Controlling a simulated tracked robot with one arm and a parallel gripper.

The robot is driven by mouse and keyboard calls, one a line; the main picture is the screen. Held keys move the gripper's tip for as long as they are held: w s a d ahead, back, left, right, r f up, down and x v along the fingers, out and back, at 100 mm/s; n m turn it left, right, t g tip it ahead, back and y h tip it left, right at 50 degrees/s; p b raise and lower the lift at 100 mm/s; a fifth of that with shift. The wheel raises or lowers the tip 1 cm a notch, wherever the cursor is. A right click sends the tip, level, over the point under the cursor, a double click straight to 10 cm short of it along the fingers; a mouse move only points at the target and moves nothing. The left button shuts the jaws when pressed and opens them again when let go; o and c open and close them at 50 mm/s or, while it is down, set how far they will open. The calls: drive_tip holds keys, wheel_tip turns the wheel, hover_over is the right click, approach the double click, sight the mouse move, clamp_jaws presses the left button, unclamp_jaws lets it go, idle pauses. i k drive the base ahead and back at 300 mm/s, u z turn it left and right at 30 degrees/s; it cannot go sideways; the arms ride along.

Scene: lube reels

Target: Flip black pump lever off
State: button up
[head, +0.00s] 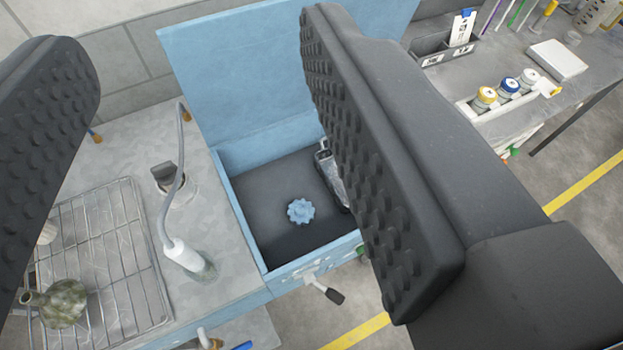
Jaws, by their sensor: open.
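A small lever with a black grip (333,296) sticks out from the front wall of an open blue box (244,229). Its pale metal stem meets the wall at a small fitting, and the grip points down and to the right. I take it for the pump lever, but no label shows. My gripper (200,75) is open and empty, with one dark studded finger at the left and one at the right. The lever shows between the fingers, just left of the right finger, and neither finger visibly touches it. The right finger hides part of the box's right side.
A blue knob-like part (300,211) and a partly hidden dark-and-clear item (331,176) are in the box. At left are a wire rack (100,262) and a white-ended grey hose (186,256). A bench (548,95) with bottles stands at right. Floor shows below the lever.

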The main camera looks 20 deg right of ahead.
sight(334, 296)
drive_tip(key=u, duration=2.85)
drive_tip(key=k, duration=2.3)
drive_tip(key=z, duration=1.3)
